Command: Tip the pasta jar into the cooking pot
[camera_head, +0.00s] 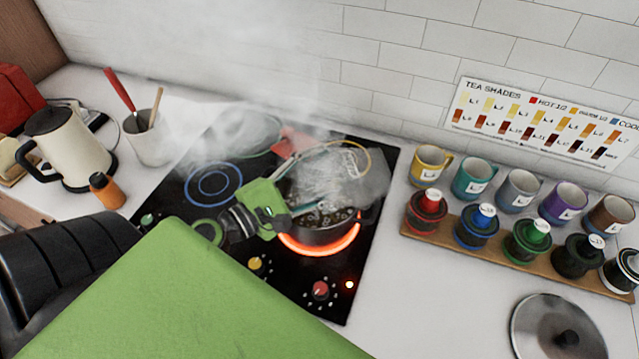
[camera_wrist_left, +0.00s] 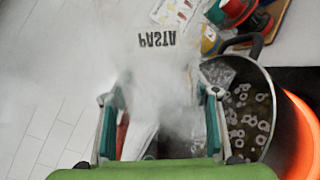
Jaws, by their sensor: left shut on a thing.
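My left gripper (camera_head: 270,203) is shut on the pasta jar (camera_head: 352,166), which is pale and see-through and seems tilted over the pot. In the left wrist view, the jar's white PASTA label (camera_wrist_left: 157,40) shows upside down beyond the two fingers, partly hidden by steam. The dark cooking pot (camera_head: 322,236) stands on a glowing orange burner. In the left wrist view, pale pasta rings (camera_wrist_left: 247,122) lie in the pot's dark liquid. The jar's mouth and what is left inside are unclear. My right gripper is not in view.
The black hob (camera_head: 183,212) has steam over it. A kettle (camera_head: 72,150), an orange bottle (camera_head: 106,190) and a utensil holder (camera_head: 147,138) stand left. Mugs (camera_head: 476,178) and a wooden rack (camera_head: 470,243) of lidded jars stand right. A lid (camera_head: 558,325) lies front right, with bare counter beside it.

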